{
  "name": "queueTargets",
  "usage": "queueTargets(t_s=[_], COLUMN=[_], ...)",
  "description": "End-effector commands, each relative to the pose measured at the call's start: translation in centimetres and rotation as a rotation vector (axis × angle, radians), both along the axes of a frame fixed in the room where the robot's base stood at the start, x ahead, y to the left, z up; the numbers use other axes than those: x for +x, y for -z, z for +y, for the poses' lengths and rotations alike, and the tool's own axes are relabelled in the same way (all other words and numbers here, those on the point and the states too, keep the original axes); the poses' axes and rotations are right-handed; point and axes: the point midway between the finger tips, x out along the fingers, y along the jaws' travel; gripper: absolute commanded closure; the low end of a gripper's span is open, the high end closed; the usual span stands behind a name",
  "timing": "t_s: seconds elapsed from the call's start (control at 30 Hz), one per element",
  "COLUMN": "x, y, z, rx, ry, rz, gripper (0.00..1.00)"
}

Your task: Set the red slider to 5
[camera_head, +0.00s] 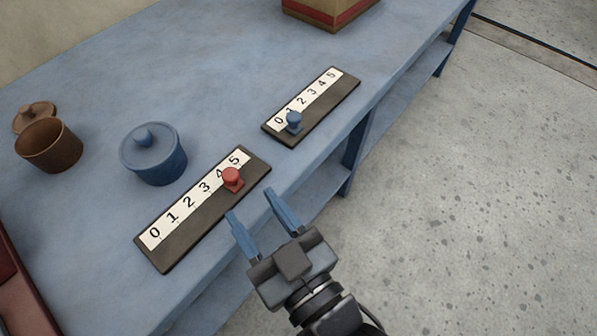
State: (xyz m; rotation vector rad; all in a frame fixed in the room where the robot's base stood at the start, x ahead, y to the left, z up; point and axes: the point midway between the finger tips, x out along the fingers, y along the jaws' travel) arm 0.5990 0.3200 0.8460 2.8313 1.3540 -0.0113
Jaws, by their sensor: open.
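A dark slider board (177,256) with a white number strip from 0 to 5 lies on the blue table near its front edge. Its red slider knob (232,179) stands beside the 4, partly covering that number. My gripper (250,203) is open and empty, its two blue fingers pointing toward the red knob. The fingertips appear just short of the knob, on its near side, over the table's front edge. Whether they touch it cannot be told, but a gap shows in the picture.
A second slider board (341,95) with a blue knob (293,122) near 0 to 1 lies farther right. A lidded blue pot (155,164), a brown pot (50,149) and its leaning brown lid (35,117) stand left. A red-brown box (330,12) sits at the back.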

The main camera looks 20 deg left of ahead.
Motion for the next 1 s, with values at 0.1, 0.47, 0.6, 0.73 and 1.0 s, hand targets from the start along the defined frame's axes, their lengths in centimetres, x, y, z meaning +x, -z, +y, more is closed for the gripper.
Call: queueTargets(t_s=[0.1, 0.47, 0.6, 0.73, 1.0], x=[-0.1, 2.7, 3.7, 4.4, 4.6], y=[-0.1, -0.3, -0.2, -0.2, -0.1], z=[1.4, 4.9, 6.3, 7.2, 7.5], rx=[0.008, 0.007, 0.007, 0.007, 0.006], ry=[-0.026, -0.025, -0.026, -0.025, -0.025], rz=[-0.005, -0.007, -0.004, -0.004, -0.005], gripper=[0.49, 0.49, 0.49, 0.49, 0.49])
